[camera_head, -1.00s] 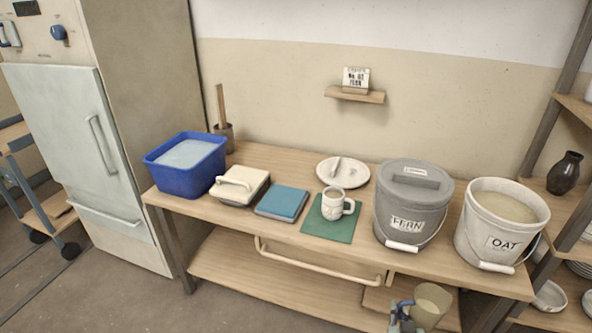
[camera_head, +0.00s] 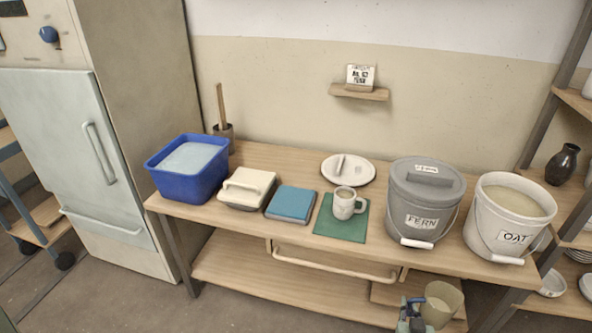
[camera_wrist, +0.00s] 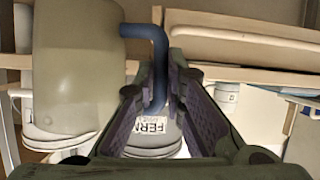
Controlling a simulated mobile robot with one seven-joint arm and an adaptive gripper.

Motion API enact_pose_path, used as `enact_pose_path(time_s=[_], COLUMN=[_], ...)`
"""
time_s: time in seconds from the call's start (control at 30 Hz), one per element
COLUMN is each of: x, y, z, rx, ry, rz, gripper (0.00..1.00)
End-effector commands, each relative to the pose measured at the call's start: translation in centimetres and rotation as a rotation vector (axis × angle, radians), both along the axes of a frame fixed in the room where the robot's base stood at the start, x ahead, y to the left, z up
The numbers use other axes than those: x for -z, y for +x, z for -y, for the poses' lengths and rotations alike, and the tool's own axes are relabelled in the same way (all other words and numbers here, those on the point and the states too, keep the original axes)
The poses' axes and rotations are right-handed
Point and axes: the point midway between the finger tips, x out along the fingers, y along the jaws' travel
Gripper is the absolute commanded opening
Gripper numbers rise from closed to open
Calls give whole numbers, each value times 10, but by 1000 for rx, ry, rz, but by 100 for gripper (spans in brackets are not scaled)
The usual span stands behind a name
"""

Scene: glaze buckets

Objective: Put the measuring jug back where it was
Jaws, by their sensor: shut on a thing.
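The measuring jug (camera_head: 443,303) is a beige-olive beaker in front of the workbench, at the bottom of the head view. It fills the upper left of the wrist view (camera_wrist: 75,68). My gripper (camera_head: 414,310) is shut on the jug's blue handle (camera_wrist: 158,55), with the purple-lined fingers (camera_wrist: 162,88) on either side of it. The jug hangs clear of the bench's front edge, near the height of the lower shelf in the head view. Whether it touches anything is hard to tell.
The bench top (camera_head: 270,160) carries a blue tub (camera_head: 187,183), a grey FERN bucket (camera_head: 420,205), an OAT bucket (camera_head: 492,215), and a mug (camera_head: 345,203) on a green mat (camera_head: 325,226). A rail (camera_head: 335,272) runs along the front. The lower shelf (camera_head: 240,270) is mostly bare.

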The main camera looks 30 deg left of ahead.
Motion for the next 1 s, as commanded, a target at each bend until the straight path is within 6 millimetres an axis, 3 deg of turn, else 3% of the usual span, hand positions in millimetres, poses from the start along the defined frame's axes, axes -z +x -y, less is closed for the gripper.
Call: enact_pose_path(time_s=[0.57,0.87,1.0], x=[-6,-26,-40], y=[3,1,-1], z=[2,-42,-71], rx=[1,-86,-144], ry=[-2,-3,-2], rz=[12,14,16], gripper=[0,0,0])
